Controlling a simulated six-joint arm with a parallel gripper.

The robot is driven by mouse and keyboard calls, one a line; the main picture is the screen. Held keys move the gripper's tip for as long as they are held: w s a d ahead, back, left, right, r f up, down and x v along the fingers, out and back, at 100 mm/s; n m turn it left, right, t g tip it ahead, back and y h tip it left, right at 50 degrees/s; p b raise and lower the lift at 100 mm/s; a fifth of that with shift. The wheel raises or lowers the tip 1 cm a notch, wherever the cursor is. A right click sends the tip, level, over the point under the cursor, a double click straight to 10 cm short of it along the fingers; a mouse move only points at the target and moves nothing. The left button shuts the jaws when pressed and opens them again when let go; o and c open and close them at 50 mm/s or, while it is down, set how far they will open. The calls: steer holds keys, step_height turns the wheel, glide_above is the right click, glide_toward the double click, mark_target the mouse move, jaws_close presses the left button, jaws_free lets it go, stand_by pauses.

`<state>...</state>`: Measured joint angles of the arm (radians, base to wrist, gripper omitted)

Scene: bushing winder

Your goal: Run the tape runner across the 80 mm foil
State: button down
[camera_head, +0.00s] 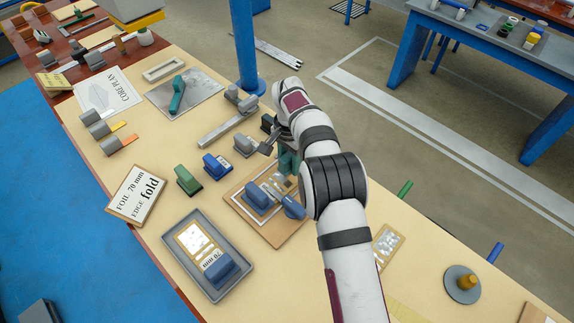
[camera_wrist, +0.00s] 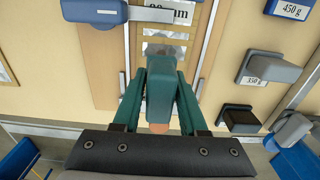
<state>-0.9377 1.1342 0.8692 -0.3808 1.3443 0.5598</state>
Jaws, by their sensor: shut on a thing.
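My gripper (camera_wrist: 161,82) is shut on a teal block-shaped tool with a tan tip at its lower end, which looks like the tape runner (camera_wrist: 160,92). In the head view the teal tool (camera_head: 287,160) shows partly behind my arm, at the far edge of a wooden board (camera_head: 236,199). The silver 80 mm foil (camera_wrist: 166,50) lies on this board, its label partly cut off in the wrist view. Blue blocks (camera_head: 258,197) sit over the board. The tool hides part of the foil; whether it touches it I cannot tell.
Blue (camera_head: 216,166), green (camera_head: 187,180) and grey (camera_head: 245,145) blocks stand left of and beyond the board. A grey tray (camera_head: 187,268) with another foil and a blue block is at near left.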

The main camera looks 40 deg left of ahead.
mark_target(289, 154)
steer(key=shift+r, duration=2.65)
steer(key=w+d+r, duration=0.5)
steer(key=d+r, duration=0.1)
steer(key=d, duration=0.6)
steer(key=w+d+r, duration=0.4)
steer(key=d+r, duration=0.2)
steer(key=d, duration=0.6)
steer(key=s+d+r, duration=0.3)
steer(key=d, duration=0.7)
steer(key=s+d+r, duration=0.4)
steer(key=d, duration=0.6)
steer(key=shift+d, duration=0.2)
steer(key=shift+s, duration=0.1)
